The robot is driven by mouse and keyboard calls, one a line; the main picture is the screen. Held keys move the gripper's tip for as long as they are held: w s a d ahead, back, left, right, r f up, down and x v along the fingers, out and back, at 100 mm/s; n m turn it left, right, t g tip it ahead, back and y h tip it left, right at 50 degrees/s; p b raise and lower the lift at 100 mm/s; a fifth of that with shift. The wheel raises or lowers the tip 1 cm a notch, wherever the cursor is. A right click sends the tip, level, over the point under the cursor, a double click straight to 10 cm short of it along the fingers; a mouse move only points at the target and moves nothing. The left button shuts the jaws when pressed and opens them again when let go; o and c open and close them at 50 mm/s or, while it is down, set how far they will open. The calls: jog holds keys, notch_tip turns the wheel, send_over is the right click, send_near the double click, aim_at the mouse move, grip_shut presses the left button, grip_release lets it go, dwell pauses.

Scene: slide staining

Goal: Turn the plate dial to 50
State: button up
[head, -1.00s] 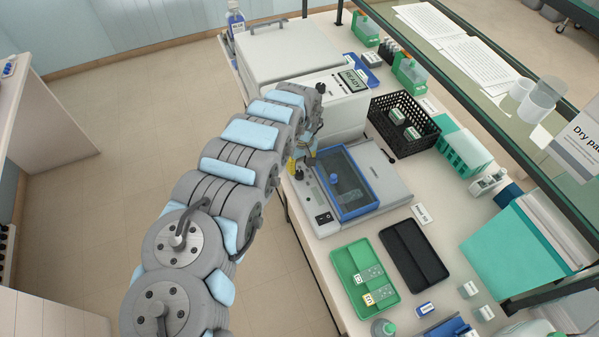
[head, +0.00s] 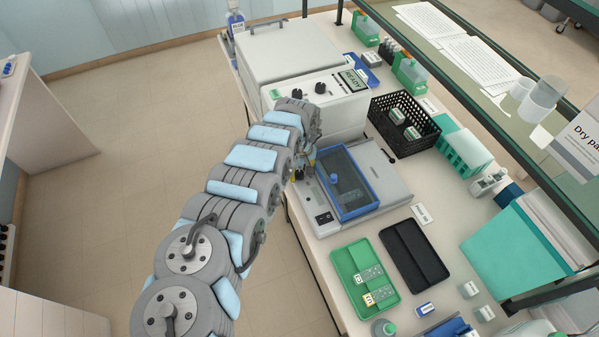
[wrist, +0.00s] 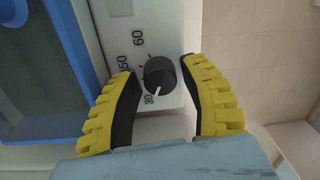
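The plate dial (wrist: 160,76) is a dark round knob on a white panel in the wrist view. Its white pointer line is directed toward the 30 mark. The 50 and 60 labels are further around the scale. My gripper (wrist: 172,92) is open, with one yellow-ridged finger on each side of the dial. I cannot tell whether the fingers touch it. In the head view my gripper (head: 303,168) is at the left edge of the slide plate unit (head: 385,178), which has a blue-framed lid (head: 372,203). The dial is hidden there by my arm.
A larger white machine (head: 335,122) with a READY display stands behind the plate unit. A black basket (head: 432,130) is at its right. A green tray (head: 341,267) with slides and a black tray (head: 437,272) lie in front. Floor at left is clear.

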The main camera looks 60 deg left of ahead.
grip_shut()
jog(key=m+p, duration=0.1)
jog(key=m, duration=0.2)
jog(key=shift+w+r+m, duration=0.1)
jog(key=shift+m, duration=0.3)
jog(key=m, duration=0.4)
jog(key=shift+m+p, duration=0.3)
jog(key=shift+p, duration=0.05)
jog(key=m, duration=0.5)
jog(key=shift+y, duration=0.3)
jog(key=shift+d+m+b, duration=0.1)
jog(key=shift+m+b, duration=0.35)
jog(key=shift+m, duration=1.55)
